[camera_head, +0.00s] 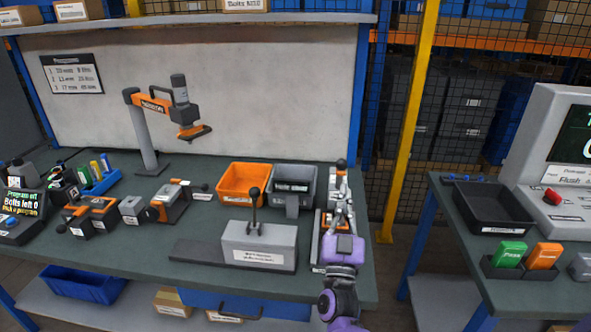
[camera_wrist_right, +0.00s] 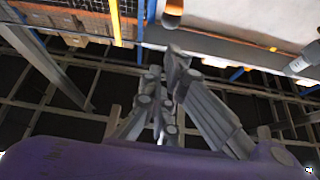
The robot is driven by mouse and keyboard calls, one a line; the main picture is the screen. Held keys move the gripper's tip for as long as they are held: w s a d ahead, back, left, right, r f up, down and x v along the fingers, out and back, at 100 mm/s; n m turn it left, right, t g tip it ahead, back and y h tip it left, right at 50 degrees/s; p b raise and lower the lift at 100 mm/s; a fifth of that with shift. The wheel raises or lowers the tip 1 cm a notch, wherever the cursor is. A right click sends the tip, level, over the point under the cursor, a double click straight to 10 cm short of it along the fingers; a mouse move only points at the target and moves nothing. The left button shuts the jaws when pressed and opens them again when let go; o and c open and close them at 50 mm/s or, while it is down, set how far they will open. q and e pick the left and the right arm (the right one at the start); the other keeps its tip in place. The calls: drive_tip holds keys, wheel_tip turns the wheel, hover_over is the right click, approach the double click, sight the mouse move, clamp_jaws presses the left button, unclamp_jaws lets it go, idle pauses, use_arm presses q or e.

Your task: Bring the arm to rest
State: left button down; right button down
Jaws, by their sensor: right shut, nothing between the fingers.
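My right gripper (camera_head: 340,192) is over the right end of the workbench (camera_head: 190,258), its purple wrist below it in the head view. It is shut with nothing between its fingers. The wrist view shows its grey fingers (camera_wrist_right: 166,75) from behind, pointing towards the bench edge and wall. A device with an orange edge (camera_head: 319,240) stands under and beside the gripper, partly hidden by it; I cannot tell whether they touch. My left gripper is in neither view.
A grey block with an upright black-knobbed lever (camera_head: 258,245) stands left of the gripper. An orange bin (camera_head: 243,184) and a grey bin (camera_head: 293,182) sit behind. A yellow post (camera_head: 408,120) and a second table with a black tray (camera_head: 487,206) are at right.

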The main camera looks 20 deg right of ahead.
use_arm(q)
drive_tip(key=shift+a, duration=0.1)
use_arm(e)
drive_tip(key=w+a+f+n+y, duration=0.2)
drive_tip(key=a+f+n+y, duration=0.2)
drive_tip(key=a+f+y, duration=0.45)
drive_tip(key=s+a+f+n+g+y+p, duration=0.15)
drive_tip(key=s+a+f+g+y, duration=0.3)
drive_tip(key=s+f, duration=0.55)
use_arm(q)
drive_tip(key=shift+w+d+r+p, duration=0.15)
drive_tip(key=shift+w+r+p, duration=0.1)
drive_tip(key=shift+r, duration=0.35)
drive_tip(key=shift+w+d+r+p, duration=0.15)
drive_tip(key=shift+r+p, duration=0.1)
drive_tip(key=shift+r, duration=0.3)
use_arm(e)
drive_tip(key=s+a+f+g, duration=0.1)
drive_tip(key=s+f+g, duration=0.1)
drive_tip(key=s+f, duration=0.3)
drive_tip(key=s+a+f+n+g, duration=0.1)
drive_tip(key=s+f+g, duration=0.2)
drive_tip(key=s, duration=1)
drive_tip(key=s+a+f+n+g, duration=0.1)
drive_tip(key=s+f+g, duration=0.1)
drive_tip(key=s+f, duration=0.6)
drive_tip(key=shift+s+f, duration=0.25)
drive_tip(key=shift+s, duration=0.8)
